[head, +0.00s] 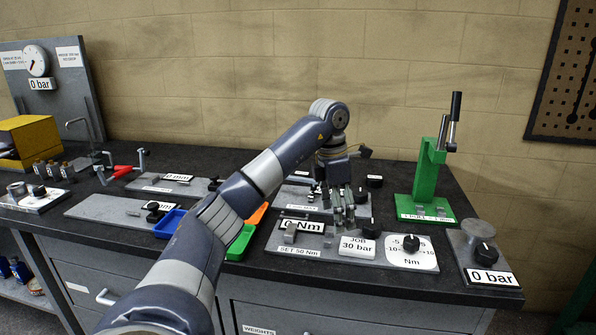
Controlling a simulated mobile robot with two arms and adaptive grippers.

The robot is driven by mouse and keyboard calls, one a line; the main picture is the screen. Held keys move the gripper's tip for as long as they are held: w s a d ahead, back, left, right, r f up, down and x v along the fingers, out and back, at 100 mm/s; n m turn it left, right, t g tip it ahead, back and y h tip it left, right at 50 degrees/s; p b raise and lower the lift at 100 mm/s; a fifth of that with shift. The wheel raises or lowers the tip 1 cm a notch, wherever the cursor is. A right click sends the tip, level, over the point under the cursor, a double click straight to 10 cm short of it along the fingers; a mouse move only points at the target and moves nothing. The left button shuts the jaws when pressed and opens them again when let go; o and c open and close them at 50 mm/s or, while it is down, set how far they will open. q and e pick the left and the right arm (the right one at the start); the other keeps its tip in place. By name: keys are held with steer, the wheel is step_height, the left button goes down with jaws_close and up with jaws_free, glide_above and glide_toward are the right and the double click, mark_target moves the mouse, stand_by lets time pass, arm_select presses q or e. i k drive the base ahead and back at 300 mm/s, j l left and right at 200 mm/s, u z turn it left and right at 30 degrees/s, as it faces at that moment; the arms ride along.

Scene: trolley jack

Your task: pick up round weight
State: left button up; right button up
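My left arm reaches in from the bottom and bends over the bench. My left gripper (343,222) points straight down above the panel with the "0 Nm" label. Its fingers look close together, but I cannot tell whether they are shut or hold anything. Small dark round pieces, one of them a black disc (374,181), lie just right of and behind the gripper. I cannot tell whether any of them is the round weight. My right gripper is not in view.
A green stand with a lever (430,175) rises at the right. A "0 bar" block (488,270) with a black knob is at the right edge. Blue (168,223), green (241,242) and orange bins lie beside my arm. A gauge board (60,80) stands back left.

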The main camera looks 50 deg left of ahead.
mark_target(302, 173)
steer(key=i+j, duration=0.15)
steer(key=j, duration=0.25)
steer(key=i+j, duration=0.1)
steer(key=j, duration=0.25)
steer(key=i+j, duration=0.15)
steer(key=j, duration=0.25)
steer(key=i+j, duration=0.15)
steer(key=j, duration=0.25)
steer(key=i+j, duration=0.1)
steer(key=j, duration=0.3)
